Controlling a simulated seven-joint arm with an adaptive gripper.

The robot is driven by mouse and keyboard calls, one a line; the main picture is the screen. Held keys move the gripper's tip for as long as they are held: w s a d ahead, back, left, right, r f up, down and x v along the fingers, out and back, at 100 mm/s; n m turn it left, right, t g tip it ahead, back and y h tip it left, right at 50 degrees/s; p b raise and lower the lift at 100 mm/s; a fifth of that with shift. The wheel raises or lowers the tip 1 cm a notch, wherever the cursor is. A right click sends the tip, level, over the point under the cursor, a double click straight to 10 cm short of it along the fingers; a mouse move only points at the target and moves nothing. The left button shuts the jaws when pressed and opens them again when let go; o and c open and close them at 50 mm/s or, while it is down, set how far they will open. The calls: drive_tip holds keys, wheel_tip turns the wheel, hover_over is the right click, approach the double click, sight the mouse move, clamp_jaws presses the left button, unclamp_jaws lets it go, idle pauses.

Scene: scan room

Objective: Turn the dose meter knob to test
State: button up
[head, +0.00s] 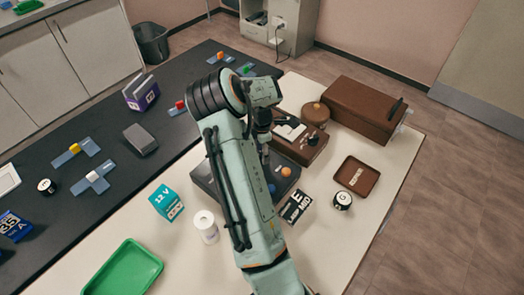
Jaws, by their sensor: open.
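A brown box-shaped instrument (318,151) with a white face and a small dark knob (313,140) stands on the pale table, right of my arm; it may be the dose meter, but I cannot read a label or the knob's setting. A dark flat panel (203,181) with an orange round part (286,171) and a blue one lies in front of it, partly hidden by my arm. My gripper (265,153) points down at the left edge of the brown instrument, open, with its fingertips small and partly hidden. I cannot tell whether it touches anything.
A large brown case (362,108) and a round brown lidded pot (315,113) stand behind. A brown tray (356,176), a black-and-white block (295,207) and a round gauge (342,200) lie right. A teal box (166,202), white roll (206,226) and green tray (124,270) are left.

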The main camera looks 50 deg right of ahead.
clamp_jaws()
drive_tip(key=shift+m, duration=0.3)
drive_tip(key=m, duration=0.3)
drive_tip(key=shift+s+a+m, duration=0.1)
drive_tip(key=shift+m, duration=0.2)
drive_tip(key=m, duration=0.4)
drive_tip(key=shift+a+m, duration=0.1)
drive_tip(key=shift+m, duration=0.2)
drive_tip(key=m, duration=0.7)
drive_tip(key=shift+a, duration=0.25)
drive_tip(key=m, duration=0.6)
drive_tip(key=shift+a+m, duration=0.15)
drive_tip(key=shift+m, duration=0.25)
